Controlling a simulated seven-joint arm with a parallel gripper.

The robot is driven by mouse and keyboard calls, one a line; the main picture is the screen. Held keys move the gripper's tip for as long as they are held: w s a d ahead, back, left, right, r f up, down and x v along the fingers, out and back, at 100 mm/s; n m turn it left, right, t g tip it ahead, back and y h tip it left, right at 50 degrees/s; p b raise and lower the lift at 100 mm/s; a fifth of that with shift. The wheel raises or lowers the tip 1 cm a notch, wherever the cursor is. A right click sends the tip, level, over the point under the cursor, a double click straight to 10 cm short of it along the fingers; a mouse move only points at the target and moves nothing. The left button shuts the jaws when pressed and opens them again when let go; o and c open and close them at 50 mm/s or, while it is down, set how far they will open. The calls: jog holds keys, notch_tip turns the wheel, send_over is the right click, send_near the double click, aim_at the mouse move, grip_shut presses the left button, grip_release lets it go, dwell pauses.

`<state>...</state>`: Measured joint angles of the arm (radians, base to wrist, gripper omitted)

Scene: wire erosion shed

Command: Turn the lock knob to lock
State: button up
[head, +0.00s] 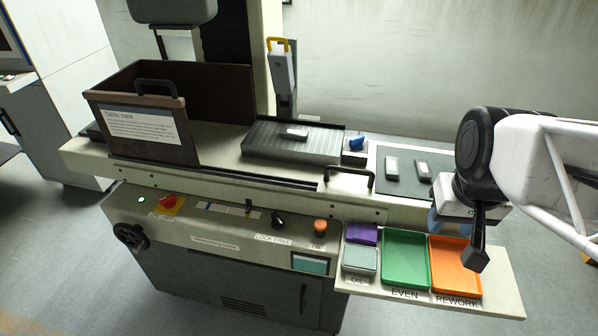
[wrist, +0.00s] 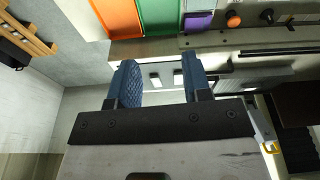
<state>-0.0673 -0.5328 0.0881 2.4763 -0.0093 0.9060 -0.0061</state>
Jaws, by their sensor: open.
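The black lock knob (head: 278,220) sits on the sloped front panel of the machine, just above the label "LOCK FREE" (head: 273,239). It is too small to tell surely which word it points to. In the wrist view the dark knob (wrist: 267,16) shows near the top right edge, beside an orange button. My gripper (head: 434,220) is at the right end of the machine, above the trays and well to the right of the knob. In the wrist view its two blue fingers (wrist: 159,65) are apart, with nothing between them.
An orange button (head: 320,226) is just right of the knob, and a red switch (head: 168,203) is further left. A black bar handle (head: 349,172) projects above the panel. A brown bin (head: 140,125) stands left.

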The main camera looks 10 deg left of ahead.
jog(key=w+a+f+n, duration=0.2)
jog(key=w+a+f, duration=0.1)
jog(key=w+a, duration=0.55)
jog(key=n+g, duration=0.2)
jog(key=n, duration=0.4)
send_over(278, 219)
jog(key=f, duration=1.3)
jog(key=d+f, duration=0.1)
jog(key=f, duration=0.5)
jog(key=shift+f, duration=0.4)
jog(key=shift+a+f, duration=0.35)
jog(key=shift+a, duration=0.1)
jog(key=shift+f, duration=0.15)
jog(key=shift+f, duration=3.75)
grip_shut()
